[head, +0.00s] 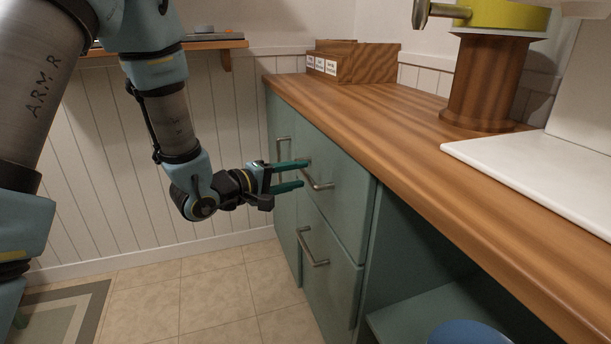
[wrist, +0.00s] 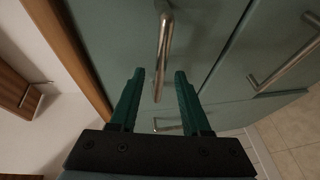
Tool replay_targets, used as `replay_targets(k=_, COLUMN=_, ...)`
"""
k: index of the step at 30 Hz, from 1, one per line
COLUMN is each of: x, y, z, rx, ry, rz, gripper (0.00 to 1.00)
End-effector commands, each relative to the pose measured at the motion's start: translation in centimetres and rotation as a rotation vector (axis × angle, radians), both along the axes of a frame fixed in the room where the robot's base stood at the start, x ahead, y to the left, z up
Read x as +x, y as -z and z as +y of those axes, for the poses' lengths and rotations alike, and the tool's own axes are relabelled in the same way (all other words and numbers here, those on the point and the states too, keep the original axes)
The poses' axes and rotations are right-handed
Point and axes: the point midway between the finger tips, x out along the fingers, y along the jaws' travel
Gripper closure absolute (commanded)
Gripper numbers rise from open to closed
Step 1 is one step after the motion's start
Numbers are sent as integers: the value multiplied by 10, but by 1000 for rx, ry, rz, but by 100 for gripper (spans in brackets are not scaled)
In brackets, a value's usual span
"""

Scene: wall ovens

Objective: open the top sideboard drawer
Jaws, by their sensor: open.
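The sideboard's top drawer (head: 335,185) has a green front and appears closed under the wooden worktop. Its metal bar handle (head: 318,183) also shows in the wrist view (wrist: 164,45). My gripper (head: 303,174) is open, with its green fingers pointing at the drawer front near the handle. In the wrist view the fingertips (wrist: 160,74) lie on either side of the bar, with a gap to each finger. Whether the fingers reach past the bar in depth I cannot tell. Nothing is held.
The lower drawer's handle (head: 313,256) sits below, and a door handle (head: 282,150) stands upright to the left. The wooden worktop (head: 400,125) overhangs the fronts. A wooden box (head: 365,65) stands on it. The tiled floor (head: 215,295) before the drawers is clear.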

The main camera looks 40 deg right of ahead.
Motion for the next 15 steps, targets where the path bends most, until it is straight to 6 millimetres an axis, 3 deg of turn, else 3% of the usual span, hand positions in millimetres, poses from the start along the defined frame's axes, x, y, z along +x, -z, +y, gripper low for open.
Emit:
replay_targets(k=6, x=1, y=5, z=-25, rx=0, ry=0, rz=-2, gripper=53)
replay_targets(k=15, x=1, y=6, z=-30, rx=0, ry=-1, rz=-1, gripper=53)
